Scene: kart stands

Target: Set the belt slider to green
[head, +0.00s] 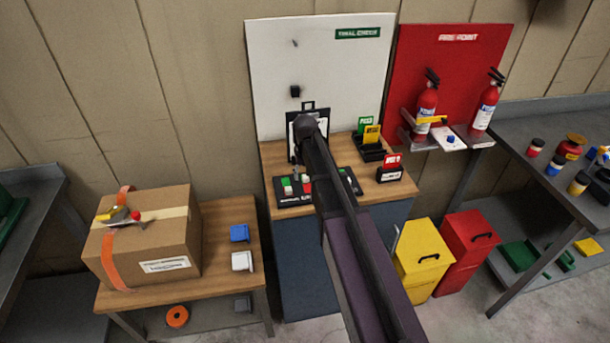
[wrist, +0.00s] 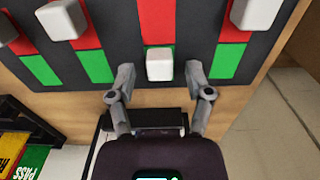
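A dark slider panel (wrist: 187,66) fills the top of the wrist view, with several red-and-green tracks and white knobs. One white knob (wrist: 159,64) sits over the green part of its track, with red showing above it. My gripper (wrist: 160,74) is open, its two fingers on either side of that knob with gaps to both. Other knobs, such as the left one (wrist: 61,18) and the right one (wrist: 255,13), sit on red. I cannot read which slider is the belt. In the head view the panel (head: 291,201) lies on the wooden counter, and my arm hides part of it.
A black-framed board (head: 307,125) stands behind the panel. Yellow (head: 423,257) and red (head: 470,246) bins stand on the floor to the right.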

